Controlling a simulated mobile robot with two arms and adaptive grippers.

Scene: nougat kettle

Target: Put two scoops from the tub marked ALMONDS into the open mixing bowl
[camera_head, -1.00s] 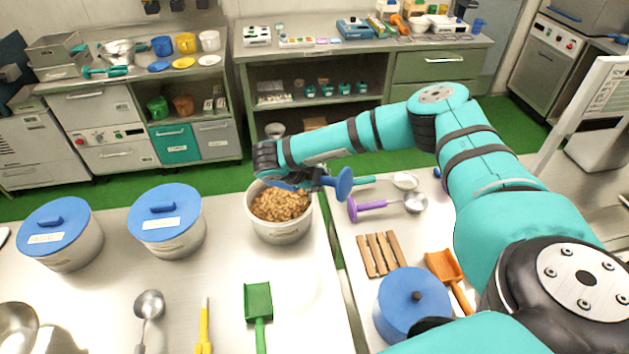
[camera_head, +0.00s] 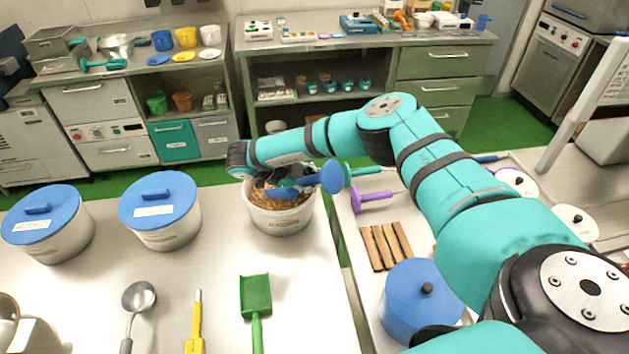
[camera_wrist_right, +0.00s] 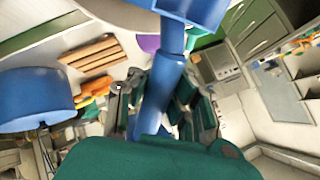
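An open white tub (camera_head: 281,219) stands near the front table's right edge, with brown nuts (camera_head: 262,200) inside. Its label is too small to read. My right gripper (camera_head: 283,184) is over the tub, shut on a blue scoop (camera_head: 331,177); the arm and gripper hide part of the tub's mouth. In the right wrist view the scoop's blue handle (camera_wrist_right: 158,105) runs between the fingers. Whether the scoop holds nuts cannot be seen. A metal bowl (camera_head: 8,318) is cut off at the lower left; I cannot tell if it is the mixing bowl. My left gripper is not in view.
Two blue-lidded tubs (camera_head: 48,220) (camera_head: 160,205) stand left of the open tub. A metal ladle (camera_head: 138,298), a yellow-handled tool (camera_head: 196,325) and a green scoop (camera_head: 255,297) lie in front. A blue pot (camera_head: 415,300) and wooden slats (camera_head: 386,246) are at the right.

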